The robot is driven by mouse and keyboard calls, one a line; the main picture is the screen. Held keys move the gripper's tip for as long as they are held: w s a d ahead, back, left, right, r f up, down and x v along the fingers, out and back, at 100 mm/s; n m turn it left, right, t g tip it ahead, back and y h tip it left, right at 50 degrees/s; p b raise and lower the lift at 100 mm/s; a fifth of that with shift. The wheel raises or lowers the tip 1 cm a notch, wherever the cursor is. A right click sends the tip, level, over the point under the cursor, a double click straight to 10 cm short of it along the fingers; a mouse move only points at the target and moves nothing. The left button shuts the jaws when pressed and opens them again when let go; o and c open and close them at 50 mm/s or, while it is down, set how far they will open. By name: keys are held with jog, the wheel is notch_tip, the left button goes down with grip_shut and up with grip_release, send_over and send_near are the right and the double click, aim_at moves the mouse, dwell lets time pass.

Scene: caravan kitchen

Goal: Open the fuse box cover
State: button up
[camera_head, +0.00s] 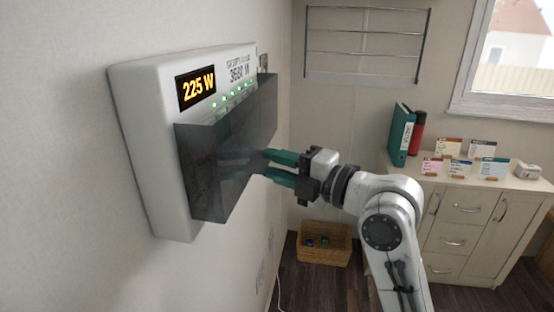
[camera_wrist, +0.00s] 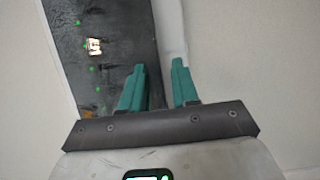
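The fuse box (camera_head: 150,150) is a white case on the wall at left, with a lit "225 W" display and a row of green lights. Its dark translucent cover (camera_head: 225,185) stands out from the case at an angle, with a gap along its top. My gripper (camera_head: 262,164) is at the cover's right side, its teal fingers apart. In the wrist view, the cover (camera_wrist: 100,40) with green dots passes behind the left finger, and its edge runs between the fingers of my gripper (camera_wrist: 158,75). I cannot tell whether a finger touches it.
A cream cabinet (camera_head: 470,215) with binders and small cards stands at right, under a window. A wall rack (camera_head: 365,42) hangs at the back. A wicker basket (camera_head: 323,245) sits on the floor. The space in front of the fuse box holds only my arm.

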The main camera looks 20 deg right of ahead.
jog(key=shift+w, duration=0.1)
jog(key=shift+c, duration=0.3)
grip_shut()
jog(key=shift+f, duration=0.1)
dwell(1.0)
